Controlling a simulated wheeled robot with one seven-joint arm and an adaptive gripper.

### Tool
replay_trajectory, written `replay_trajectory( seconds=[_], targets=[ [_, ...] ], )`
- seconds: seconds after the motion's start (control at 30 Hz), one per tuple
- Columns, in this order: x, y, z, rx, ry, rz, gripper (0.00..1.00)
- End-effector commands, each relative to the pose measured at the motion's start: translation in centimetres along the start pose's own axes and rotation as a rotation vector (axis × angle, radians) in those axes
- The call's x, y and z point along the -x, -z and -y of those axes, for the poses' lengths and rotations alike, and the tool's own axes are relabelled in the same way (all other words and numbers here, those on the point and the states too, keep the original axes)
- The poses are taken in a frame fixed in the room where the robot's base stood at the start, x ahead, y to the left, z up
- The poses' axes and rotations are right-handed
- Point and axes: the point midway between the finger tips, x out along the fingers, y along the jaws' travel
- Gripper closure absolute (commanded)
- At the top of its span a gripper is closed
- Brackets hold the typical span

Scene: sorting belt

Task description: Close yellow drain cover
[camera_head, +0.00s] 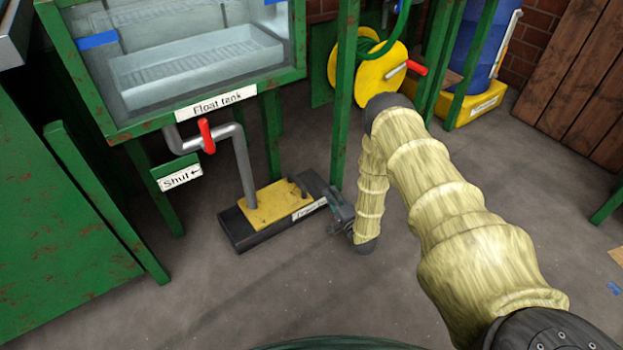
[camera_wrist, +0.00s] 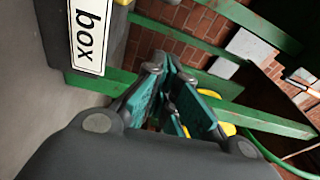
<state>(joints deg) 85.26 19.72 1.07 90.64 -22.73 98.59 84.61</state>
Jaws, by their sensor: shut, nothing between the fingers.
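The yellow drain cover (camera_head: 272,204) is a flat, worn plate over a dark drain box (camera_head: 240,236) on the floor, below the float tank. A grey pipe comes down to the cover's left part. In the wrist view my gripper's teal fingers (camera_wrist: 178,98) are together with nothing held.
The float tank (camera_head: 215,100) stands above on a green frame, with a red-handled valve (camera_head: 206,136) on its pipe and a "Shut" sign (camera_head: 180,178). A yellow hose reel (camera_head: 370,75) stands behind. Floor in front of the box is clear.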

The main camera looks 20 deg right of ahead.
Motion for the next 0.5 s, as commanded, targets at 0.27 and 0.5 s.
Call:
replay_trajectory(
  seconds=[0.27, 0.5],
  targets=[
    [-2.4, 3.4, 1.2, 0.097, -0.039, 0.337, 1.0],
    [-3.0, 3.7, 1.0, 0.118, -0.059, 0.408, 1.0]
  ],
)
